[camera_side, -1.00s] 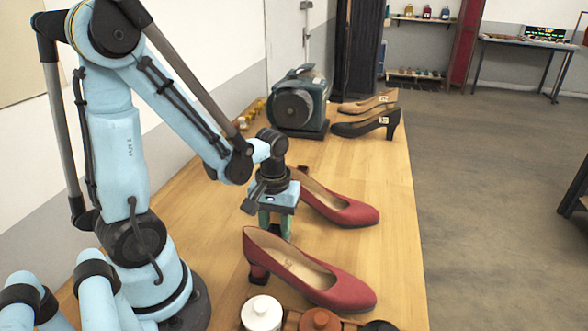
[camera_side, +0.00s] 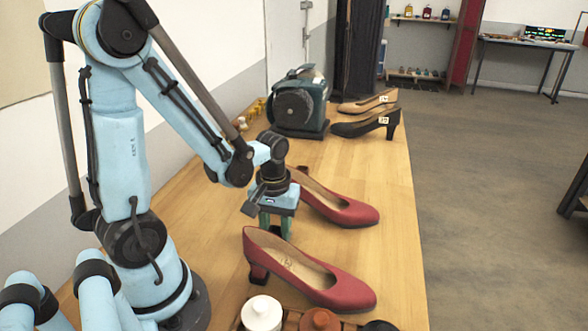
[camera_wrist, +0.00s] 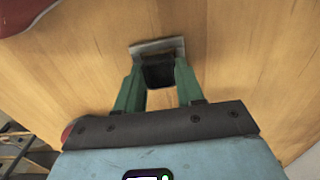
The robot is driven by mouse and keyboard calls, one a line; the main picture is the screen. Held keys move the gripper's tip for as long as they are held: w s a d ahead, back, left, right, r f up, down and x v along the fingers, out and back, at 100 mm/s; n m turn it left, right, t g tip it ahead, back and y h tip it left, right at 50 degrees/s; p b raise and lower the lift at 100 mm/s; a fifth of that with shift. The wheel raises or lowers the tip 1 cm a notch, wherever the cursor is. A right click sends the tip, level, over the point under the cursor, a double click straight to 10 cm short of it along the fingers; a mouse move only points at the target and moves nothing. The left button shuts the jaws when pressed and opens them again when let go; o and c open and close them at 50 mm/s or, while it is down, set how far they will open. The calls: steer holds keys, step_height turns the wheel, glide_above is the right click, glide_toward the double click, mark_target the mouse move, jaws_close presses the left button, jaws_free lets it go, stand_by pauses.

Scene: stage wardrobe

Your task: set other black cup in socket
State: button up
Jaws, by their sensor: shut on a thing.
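My gripper (camera_side: 276,226) points down at the tabletop between the two red shoes. In the wrist view its green fingers (camera_wrist: 160,92) are closed on a small dark, square-looking piece (camera_wrist: 158,73), perhaps the black cup. A grey flat plate (camera_wrist: 157,46) shows at its far edge; I cannot tell whether it belongs to the piece. In the side view the piece is mostly hidden between the fingers. Another black round top (camera_side: 380,326) shows at the bottom edge, beside a brown-lidded pot (camera_side: 320,321) and a white pot (camera_side: 262,314). I cannot make out a socket.
A near red shoe (camera_side: 305,275) and a far red shoe (camera_side: 340,208) lie close to my gripper. A dark green machine (camera_side: 297,103) stands farther back, with a tan shoe (camera_side: 368,103) and a black shoe (camera_side: 368,125) beside it. The wooden table (camera_side: 375,175) is bare along its right side.

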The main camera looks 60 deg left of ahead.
steer(key=shift+f, duration=0.15)
steer(key=o, duration=1.1)
steer(key=shift+r, duration=3.5)
steer(key=w+d+r+m+t, duration=0.3)
steer(key=d+r+m+t, duration=0.3)
steer(key=m, duration=0.3)
steer(key=shift+d+r+t, duration=0.15)
steer(key=shift+d+t, duration=0.45)
steer(key=shift+d, duration=0.1)
